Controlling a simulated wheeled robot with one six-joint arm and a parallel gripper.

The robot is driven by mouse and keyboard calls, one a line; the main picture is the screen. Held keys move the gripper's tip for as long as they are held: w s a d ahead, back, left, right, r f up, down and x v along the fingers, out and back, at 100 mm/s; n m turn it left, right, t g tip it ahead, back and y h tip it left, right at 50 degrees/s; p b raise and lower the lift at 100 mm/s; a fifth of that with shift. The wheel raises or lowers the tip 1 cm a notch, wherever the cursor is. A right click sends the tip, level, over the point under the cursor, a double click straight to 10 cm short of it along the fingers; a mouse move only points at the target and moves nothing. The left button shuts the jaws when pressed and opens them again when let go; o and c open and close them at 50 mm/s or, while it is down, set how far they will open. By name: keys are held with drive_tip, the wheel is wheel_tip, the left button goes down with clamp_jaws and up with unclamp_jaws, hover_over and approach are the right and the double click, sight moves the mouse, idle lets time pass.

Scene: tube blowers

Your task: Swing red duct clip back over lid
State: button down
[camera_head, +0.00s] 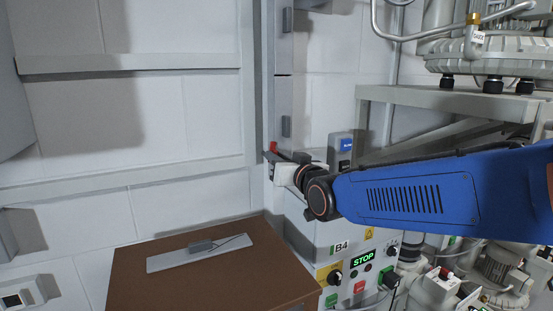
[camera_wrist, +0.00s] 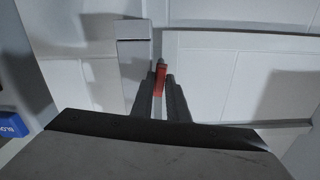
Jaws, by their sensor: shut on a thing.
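The red duct clip (camera_wrist: 161,80) stands between the two dark fingers of my gripper (camera_wrist: 162,90) in the wrist view. My gripper is shut on it, with a finger on each side. In the head view a small red part of the clip (camera_head: 273,147) shows at the tip of my gripper (camera_head: 272,158), near the wall corner above the B4 cabinet. The fingers and my wrist hide most of the clip there. I cannot make out the lid in either view.
The white B4 cabinet (camera_head: 338,262) with a lit STOP display stands below my wrist. A brown table (camera_head: 200,285) with a grey plate (camera_head: 165,261) is at lower left. A metal frame (camera_head: 440,98) carrying a blower stands at right.

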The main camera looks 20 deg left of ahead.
drive_tip(key=shift+w+d+f+m, duration=0.15)
drive_tip(key=shift+f+m, duration=0.1)
drive_tip(key=shift+m, duration=2.45)
drive_tip(key=shift+w+d+f+m, duration=0.15)
drive_tip(key=shift+f+m, duration=0.1)
drive_tip(key=shift+m, duration=2.45)
drive_tip(key=shift+w+d+f+m, duration=0.15)
drive_tip(key=shift+f+m, duration=0.1)
drive_tip(key=shift+m, duration=2.45)
drive_tip(key=c, duration=1.8)
unclamp_jaws()
drive_tip(key=shift+s, duration=0.1)
